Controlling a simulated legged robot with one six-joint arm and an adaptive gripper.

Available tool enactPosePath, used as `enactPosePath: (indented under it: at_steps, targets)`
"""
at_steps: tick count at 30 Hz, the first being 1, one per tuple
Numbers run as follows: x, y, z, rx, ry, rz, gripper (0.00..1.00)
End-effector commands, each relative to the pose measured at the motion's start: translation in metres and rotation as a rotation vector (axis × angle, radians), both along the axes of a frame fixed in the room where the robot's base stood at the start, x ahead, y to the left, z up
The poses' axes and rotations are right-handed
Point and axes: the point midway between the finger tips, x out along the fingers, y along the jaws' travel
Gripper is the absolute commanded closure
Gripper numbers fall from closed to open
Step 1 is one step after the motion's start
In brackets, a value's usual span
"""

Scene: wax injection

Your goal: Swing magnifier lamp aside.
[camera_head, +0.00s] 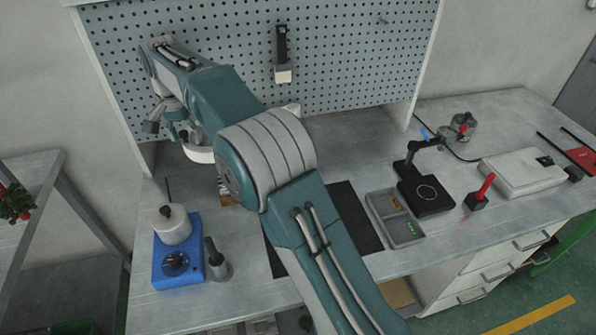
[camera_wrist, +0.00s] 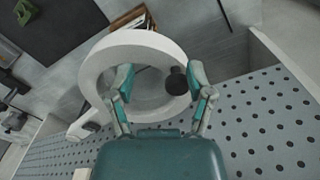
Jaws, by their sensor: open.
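The magnifier lamp's white ring head (camera_wrist: 152,38) fills the middle of the wrist view, with a pale joint (camera_wrist: 85,128) at its lower left. In the head view only part of the white ring (camera_head: 199,154) shows, and my arm hides the rest. My gripper (camera_wrist: 160,76) is open, with its two fingers apart over the ring's opening. A dark round knob (camera_wrist: 176,83) shows between the fingers, nearer the right one; I cannot tell whether it touches. In the head view my gripper (camera_head: 166,128) is at the left, in front of the pegboard.
A pegboard (camera_head: 345,60) stands behind the bench. A blue wax-pot unit (camera_head: 178,263) and a small grey-handled tool (camera_head: 216,262) stand at the bench's left. A divided tray (camera_head: 402,232), black stand (camera_head: 427,194) and red-handled tool (camera_head: 480,192) are at the right.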

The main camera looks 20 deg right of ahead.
Motion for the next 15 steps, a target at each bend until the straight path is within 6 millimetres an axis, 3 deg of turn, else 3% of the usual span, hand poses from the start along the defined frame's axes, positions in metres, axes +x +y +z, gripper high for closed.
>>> enactPosePath:
  at_steps: [15]
  targets:
    - [-0.055,-0.027,0.001,0.0,0.0,0.194,0.32]
